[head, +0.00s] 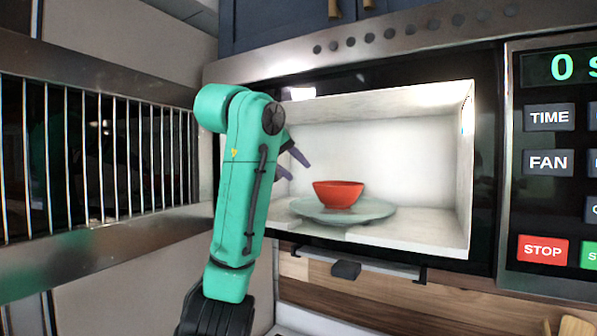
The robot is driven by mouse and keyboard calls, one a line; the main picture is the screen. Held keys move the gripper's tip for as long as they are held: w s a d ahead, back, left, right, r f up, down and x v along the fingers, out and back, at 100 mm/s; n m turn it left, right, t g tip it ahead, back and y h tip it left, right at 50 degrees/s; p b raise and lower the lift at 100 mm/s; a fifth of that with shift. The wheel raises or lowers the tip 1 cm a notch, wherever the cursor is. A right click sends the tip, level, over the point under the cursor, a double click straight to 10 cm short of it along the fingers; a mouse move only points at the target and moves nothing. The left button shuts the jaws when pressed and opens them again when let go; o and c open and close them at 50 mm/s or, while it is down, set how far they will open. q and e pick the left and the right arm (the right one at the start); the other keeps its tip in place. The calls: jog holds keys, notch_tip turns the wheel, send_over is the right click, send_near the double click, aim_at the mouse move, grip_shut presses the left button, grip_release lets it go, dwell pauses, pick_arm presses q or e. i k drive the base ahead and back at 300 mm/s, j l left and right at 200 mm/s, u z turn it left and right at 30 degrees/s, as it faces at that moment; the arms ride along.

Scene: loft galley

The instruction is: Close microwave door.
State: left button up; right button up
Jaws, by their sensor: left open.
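The microwave (488,150) is open, and its lit white cavity faces me. Its door (90,255), a steel frame around a dark window with vertical bars, appears swung wide out to the left. In the cavity a red bowl (338,194) stands on a round glass turntable (372,210). My left gripper (296,166) is at the left side of the cavity opening, to the right of the door. Its dark fingers are apart, with nothing seen between them. My green arm hides the gripper's body and part of the hinge side. My right gripper is out of view.
The control panel (565,90) with a red STOP button (543,250) is right of the cavity. Dark blue cabinets (280,22) are above the microwave. Below it are a dark handle-like piece (346,270) and a wooden surface (390,300).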

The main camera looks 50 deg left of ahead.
aim_at(104, 164)
jog(key=k+l, duration=0.25)
jog(key=k, duration=0.2)
jog(key=k+l, duration=0.25)
jog(key=k, duration=0.25)
jog(key=k+l, duration=0.25)
jog(key=k, duration=0.2)
jog(key=k+l, duration=0.3)
jog(key=k, duration=0.2)
